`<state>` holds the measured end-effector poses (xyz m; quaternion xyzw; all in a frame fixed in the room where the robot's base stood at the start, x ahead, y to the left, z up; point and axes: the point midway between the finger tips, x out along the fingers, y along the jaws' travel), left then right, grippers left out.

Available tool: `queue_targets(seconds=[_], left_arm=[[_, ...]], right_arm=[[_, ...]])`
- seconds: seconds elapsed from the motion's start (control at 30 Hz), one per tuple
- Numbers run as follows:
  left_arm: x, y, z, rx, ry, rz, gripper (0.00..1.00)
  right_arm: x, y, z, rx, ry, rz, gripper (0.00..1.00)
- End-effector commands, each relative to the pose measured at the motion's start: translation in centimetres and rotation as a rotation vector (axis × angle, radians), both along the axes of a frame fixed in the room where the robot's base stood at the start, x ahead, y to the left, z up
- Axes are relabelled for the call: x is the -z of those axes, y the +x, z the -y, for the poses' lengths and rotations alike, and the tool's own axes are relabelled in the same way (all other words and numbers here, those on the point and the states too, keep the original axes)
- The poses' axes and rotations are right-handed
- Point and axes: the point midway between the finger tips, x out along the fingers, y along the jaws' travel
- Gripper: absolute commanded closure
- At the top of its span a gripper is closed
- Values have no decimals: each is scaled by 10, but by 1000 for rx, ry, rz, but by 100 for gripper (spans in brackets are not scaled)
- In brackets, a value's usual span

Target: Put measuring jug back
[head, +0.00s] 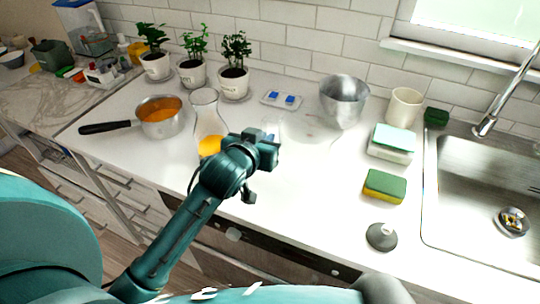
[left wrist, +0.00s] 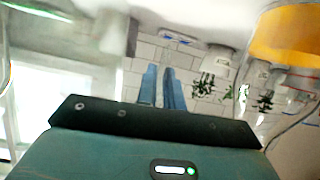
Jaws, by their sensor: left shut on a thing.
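My left gripper (head: 268,146) is over the counter, just right of the glass carafe. Its two blue fingers are close together in the left wrist view (left wrist: 162,88). It is shut on a clear vessel (head: 273,126), which looks like the measuring jug. Only faint edges of the jug show, so its exact outline and whether it touches the counter cannot be told. The glass carafe (head: 206,108) with orange liquid stands close on the left, partly hidden by my arm. Its orange content shows large in the left wrist view (left wrist: 290,38). My right gripper is not in view.
Behind are potted herbs (head: 233,80), a small tray with blue pieces (head: 282,99) and a metal bowl (head: 343,103). A saucepan (head: 160,120) stands left. A cup (head: 404,107), sponge (head: 384,186), grey stopper (head: 381,236) and sink (head: 485,190) are right. The front-middle counter is clear.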

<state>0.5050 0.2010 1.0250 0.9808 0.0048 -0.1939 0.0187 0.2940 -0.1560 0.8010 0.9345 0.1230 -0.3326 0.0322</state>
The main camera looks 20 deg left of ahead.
Motion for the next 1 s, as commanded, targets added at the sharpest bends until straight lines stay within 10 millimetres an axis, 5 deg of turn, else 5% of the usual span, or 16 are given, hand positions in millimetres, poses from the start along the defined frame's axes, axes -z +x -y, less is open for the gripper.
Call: queue_targets(seconds=[0.33, 0.73, 0.77, 1.0], left_arm=[[40, 0, 0, 0, 0, 1, 100], [45, 0, 0, 0, -1, 4, 100], [46, 0, 0, 0, 0, 2, 90], [45, 0, 0, 0, 0, 2, 71]], right_arm=[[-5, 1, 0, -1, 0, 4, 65], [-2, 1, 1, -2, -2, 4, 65], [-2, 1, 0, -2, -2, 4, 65], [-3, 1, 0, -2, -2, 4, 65]])
